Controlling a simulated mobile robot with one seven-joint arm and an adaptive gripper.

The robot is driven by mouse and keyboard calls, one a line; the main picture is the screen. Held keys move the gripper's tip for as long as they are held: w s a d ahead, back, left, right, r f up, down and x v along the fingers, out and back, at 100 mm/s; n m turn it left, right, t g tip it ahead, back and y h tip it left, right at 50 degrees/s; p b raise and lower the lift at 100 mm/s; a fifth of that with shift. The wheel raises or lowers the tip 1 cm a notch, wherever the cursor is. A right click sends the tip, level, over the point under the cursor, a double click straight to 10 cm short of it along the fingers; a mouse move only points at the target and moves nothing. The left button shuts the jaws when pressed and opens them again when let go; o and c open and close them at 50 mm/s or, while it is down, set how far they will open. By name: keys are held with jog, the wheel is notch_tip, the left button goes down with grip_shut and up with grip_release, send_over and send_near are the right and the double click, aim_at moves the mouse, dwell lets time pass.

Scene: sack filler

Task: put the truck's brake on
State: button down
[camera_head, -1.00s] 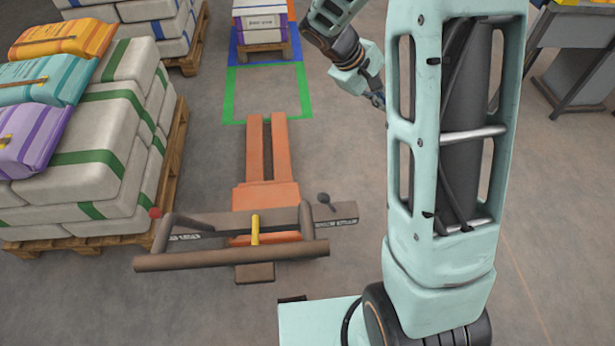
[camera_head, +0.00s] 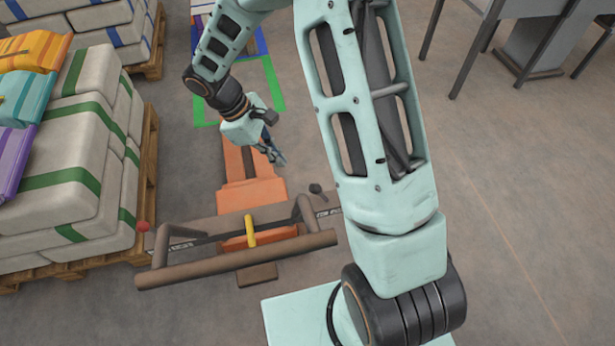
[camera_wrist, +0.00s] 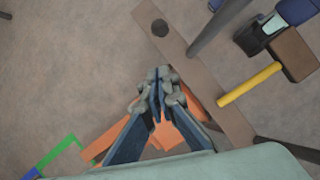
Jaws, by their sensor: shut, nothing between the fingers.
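The orange pallet truck (camera_head: 250,194) stands on the floor with a brown cross plate and handle frame (camera_head: 235,262) at its near end. A yellow lever (camera_head: 251,231) stands at the middle of the plate; it also shows in the wrist view (camera_wrist: 249,84). A red knob (camera_head: 143,226) is at the left end and a dark round knob (camera_head: 315,188) at the right. A dark round shape (camera_wrist: 160,28) shows at one plate end in the wrist view. I cannot tell which control is the brake. My gripper (camera_head: 275,157) is shut and empty, above the truck, beyond the dark knob.
Sacks with green bands (camera_head: 62,190) are stacked on a wooden pallet at the left, close to the red knob. A green floor outline (camera_head: 273,85) lies beyond the truck. Grey metal legs (camera_head: 470,50) stand at the upper right.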

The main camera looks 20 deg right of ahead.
jog(key=s+d+f, duration=0.2)
jog(key=d+f, duration=0.5)
jog(key=f, duration=0.1)
jog(key=shift+s+d+f, duration=0.2)
jog(key=shift+s+f, duration=0.05)
jog(key=shift+s, duration=0.1)
jog(key=shift+d+r, duration=0.15)
jog(key=shift+d, duration=0.1)
dwell(0.8)
jog(key=r+y+p, duration=0.1)
jog(key=y+p, duration=0.4)
jog(key=p, duration=0.4)
send_over(321, 194)
jog(key=w+d, duration=0.2)
jog(key=d, duration=0.1)
jog(key=shift+w+d+f, duration=0.1)
jog(key=shift+d+f, duration=0.1)
jog(key=shift+d, duration=0.2)
jog(key=shift+d, duration=0.25)
